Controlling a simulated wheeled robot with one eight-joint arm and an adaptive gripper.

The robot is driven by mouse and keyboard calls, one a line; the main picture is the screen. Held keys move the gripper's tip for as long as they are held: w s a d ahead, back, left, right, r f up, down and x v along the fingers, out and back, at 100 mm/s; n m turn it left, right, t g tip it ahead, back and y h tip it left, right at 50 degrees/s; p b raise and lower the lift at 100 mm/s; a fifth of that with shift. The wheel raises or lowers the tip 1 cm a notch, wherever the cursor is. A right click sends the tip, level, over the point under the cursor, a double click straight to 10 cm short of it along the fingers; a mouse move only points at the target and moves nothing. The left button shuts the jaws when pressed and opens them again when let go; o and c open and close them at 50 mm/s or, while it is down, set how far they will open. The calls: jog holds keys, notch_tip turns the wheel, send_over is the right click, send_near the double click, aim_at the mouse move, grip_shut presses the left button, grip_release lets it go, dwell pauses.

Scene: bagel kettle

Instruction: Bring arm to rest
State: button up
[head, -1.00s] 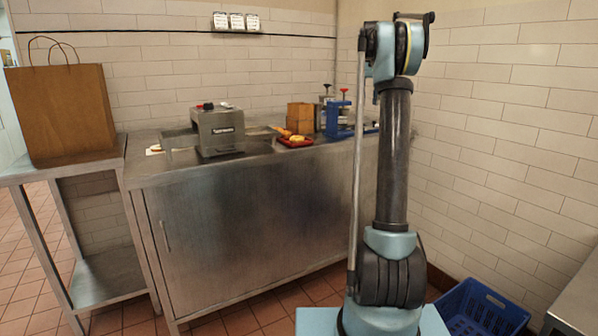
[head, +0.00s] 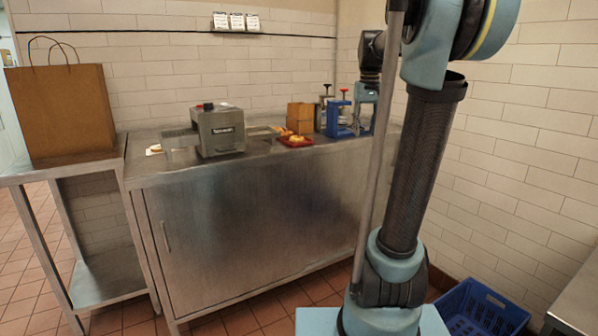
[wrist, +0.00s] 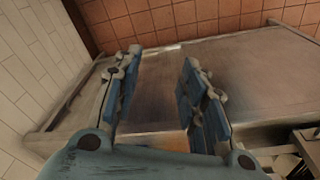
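My gripper (wrist: 162,58) shows in the wrist view with its two blue-padded fingers spread apart, and I see nothing held between them. A bare metal surface and a brownish patch show behind the fingers. In the head view my arm leans to the right at its column, and its far end hangs down near the right end of the counter, by the blue press-like device (head: 338,118). The gripper's fingertips are hard to make out there.
The steel counter (head: 250,220) holds a grey machine (head: 218,130), a red tray (head: 295,142) with food and a small brown box (head: 300,116). A paper bag (head: 60,112) stands on the left side table. A blue crate (head: 482,308) is on the floor at right.

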jog(key=s+a+f, duration=0.1)
jog(key=s+f, duration=1.2)
jog(key=s, duration=0.1)
jog(key=s+a+f+t, duration=0.1)
jog(key=s+a+f, duration=0.1)
jog(key=s+f, duration=1.2)
jog(key=shift+s+a+f+m, duration=0.15)
jog(key=shift+a+f+m, duration=0.1)
jog(key=shift+m, duration=0.05)
jog(key=shift+w+f, duration=0.2)
jog(key=shift+w, duration=0.25)
